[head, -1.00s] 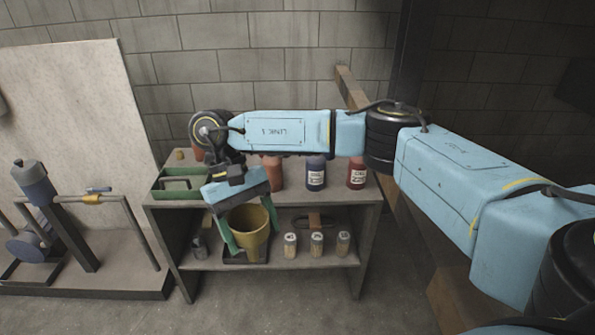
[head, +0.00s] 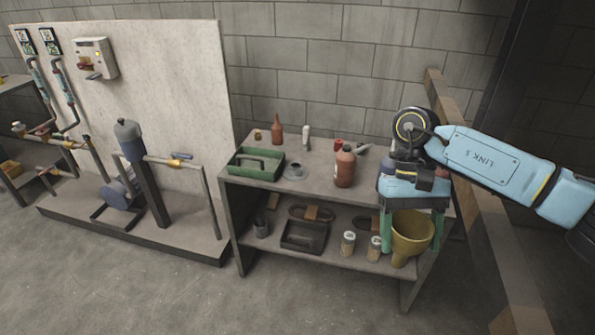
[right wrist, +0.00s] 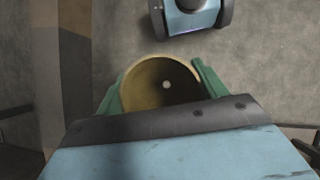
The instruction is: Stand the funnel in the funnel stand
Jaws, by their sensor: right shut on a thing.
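The ochre-yellow funnel (head: 413,232) is between the green fingers of my right gripper (head: 411,238), which is shut on it. It is wide mouth up, in front of the right end of the shelf unit. In the right wrist view I look down into the funnel (right wrist: 160,84), with a small pale hole at its bottom and a finger on each side. A small grey round piece with a raised centre (head: 293,172) sits on the shelf top; it may be the funnel stand, but I cannot tell surely. My left gripper is not in view.
The shelf top (head: 318,180) also holds a green tray (head: 256,163), a brown bottle (head: 345,167) and a red-brown bottle (head: 278,130). The lower shelf holds a black tray (head: 304,236) and jars (head: 348,244). A pump rig (head: 130,150) stands left. Floor in front is clear.

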